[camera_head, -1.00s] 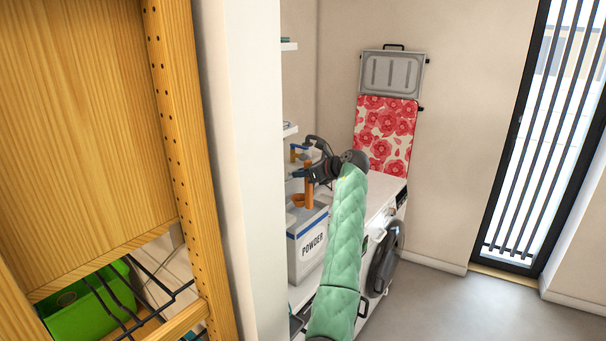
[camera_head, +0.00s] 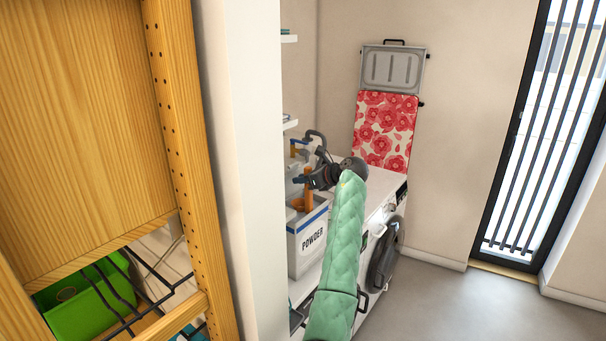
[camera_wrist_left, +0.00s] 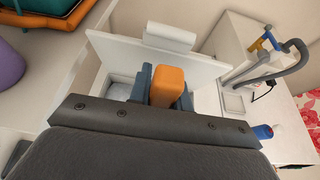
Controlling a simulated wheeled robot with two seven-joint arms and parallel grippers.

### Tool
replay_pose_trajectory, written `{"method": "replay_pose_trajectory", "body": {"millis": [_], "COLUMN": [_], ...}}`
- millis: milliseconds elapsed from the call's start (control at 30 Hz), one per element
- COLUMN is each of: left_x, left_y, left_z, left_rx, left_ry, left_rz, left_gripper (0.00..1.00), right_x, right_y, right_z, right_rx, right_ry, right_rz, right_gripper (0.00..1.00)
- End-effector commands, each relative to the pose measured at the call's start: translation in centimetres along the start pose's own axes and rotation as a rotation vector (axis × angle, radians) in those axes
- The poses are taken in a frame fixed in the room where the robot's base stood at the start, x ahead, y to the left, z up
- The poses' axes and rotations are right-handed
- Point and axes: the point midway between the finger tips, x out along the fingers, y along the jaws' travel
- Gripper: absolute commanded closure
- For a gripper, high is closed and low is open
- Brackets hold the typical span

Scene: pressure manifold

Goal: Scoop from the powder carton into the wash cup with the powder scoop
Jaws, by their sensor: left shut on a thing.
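My left gripper (camera_head: 306,181) is shut on the orange handle of the powder scoop (camera_head: 308,194) just above the white powder carton (camera_head: 307,246). The scoop points down at the carton's open top, and its lower end is partly hidden by the carton. In the left wrist view, my gripper's blue-grey fingers (camera_wrist_left: 163,88) stand on both sides of the orange scoop handle (camera_wrist_left: 169,83). Pale contents show inside the open carton (camera_wrist_left: 118,92) below. I cannot make out the wash cup in either view. My right gripper is not in view.
A white washing machine (camera_head: 384,250) is to the right. A pale wall edge (camera_head: 240,170) and wooden shelving (camera_head: 190,170) block the left. Floor at right is clear.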

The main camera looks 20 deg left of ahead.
Motion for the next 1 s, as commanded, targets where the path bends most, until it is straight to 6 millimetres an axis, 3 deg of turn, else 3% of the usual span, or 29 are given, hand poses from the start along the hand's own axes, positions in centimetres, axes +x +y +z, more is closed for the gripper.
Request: {"method": "replay_pose_trajectory", "body": {"millis": [600, 1000], "left_x": [1.5, 1.8], "left_y": [0.0, 0.0], "left_z": [-3.5, -4.3], "left_rx": [0.000, 0.000], "left_ry": [-0.002, -0.001], "left_rz": [0.000, 0.000], "left_gripper": [1.00, 1.00], "right_x": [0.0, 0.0], "right_y": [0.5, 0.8], "right_z": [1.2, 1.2], "right_rx": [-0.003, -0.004], "right_ry": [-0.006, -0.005], "right_rz": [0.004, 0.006], "right_gripper": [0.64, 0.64]}}
